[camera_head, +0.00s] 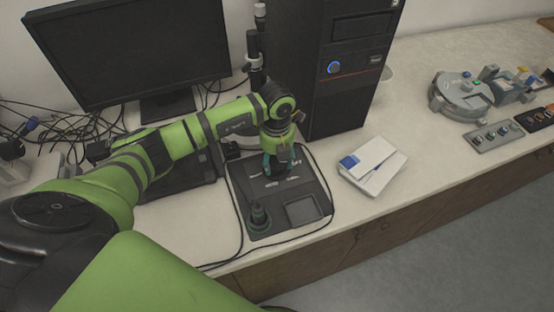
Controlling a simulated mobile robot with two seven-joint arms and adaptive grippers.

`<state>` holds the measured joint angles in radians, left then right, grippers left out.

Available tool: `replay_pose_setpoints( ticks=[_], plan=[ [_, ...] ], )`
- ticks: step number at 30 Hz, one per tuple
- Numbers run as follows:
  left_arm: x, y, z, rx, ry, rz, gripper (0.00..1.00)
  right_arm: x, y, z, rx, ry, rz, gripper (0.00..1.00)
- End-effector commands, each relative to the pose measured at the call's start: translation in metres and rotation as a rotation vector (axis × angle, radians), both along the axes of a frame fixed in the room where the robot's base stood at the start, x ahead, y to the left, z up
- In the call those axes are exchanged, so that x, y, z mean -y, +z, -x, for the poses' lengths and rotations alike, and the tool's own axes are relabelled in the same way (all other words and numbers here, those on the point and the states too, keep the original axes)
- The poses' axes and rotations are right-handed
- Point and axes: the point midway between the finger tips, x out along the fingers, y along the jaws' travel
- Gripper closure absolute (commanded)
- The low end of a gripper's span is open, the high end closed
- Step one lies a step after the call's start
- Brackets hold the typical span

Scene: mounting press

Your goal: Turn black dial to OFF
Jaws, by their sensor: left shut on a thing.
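My left gripper (280,163) comes down from above onto the back part of a black control panel (283,227) on the bench. Its fingers are closed around a small dark part there, which looks like the black dial. The fingers cover most of it, so its pointer and setting cannot be read. Small white markings show on the panel just in front of the fingers. A dark knob with a greenish ring (259,214) stands at the panel's front left, apart from the gripper. My right gripper is not in view.
A black computer tower (345,100) stands close behind the gripper, and a monitor (130,50) is at the back left. White boxes or booklets (372,165) lie right of the panel. Cables run along its left and front. Grey devices (462,95) are at the far right.

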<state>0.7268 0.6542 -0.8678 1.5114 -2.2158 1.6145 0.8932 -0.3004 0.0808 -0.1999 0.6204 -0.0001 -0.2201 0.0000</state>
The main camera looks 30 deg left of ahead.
Motion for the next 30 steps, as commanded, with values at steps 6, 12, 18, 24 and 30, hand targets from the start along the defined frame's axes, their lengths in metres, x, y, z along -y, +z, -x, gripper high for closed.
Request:
replay_pose_setpoints(
  ticks=[6, 12, 18, 24, 30],
  plan=[
    [0.0023, -0.0063, 0.0071, -0.024, 0.165, -0.001, 0.77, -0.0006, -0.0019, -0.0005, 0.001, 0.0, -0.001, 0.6],
    [0.0032, -0.0061, 0.0069, -0.023, 0.279, -0.001, 0.77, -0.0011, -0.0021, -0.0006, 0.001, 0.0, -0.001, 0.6],
    [0.004, -0.0061, 0.0067, -0.023, 0.343, -0.001, 0.77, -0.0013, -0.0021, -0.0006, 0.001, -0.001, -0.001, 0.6],
    [0.0045, -0.0061, 0.0065, -0.023, 0.368, 0.0, 0.77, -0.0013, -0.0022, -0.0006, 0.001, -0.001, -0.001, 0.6],
    [0.0048, -0.006, 0.0065, -0.022, 0.371, 0.001, 0.77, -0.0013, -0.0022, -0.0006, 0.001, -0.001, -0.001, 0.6]
  ],
)
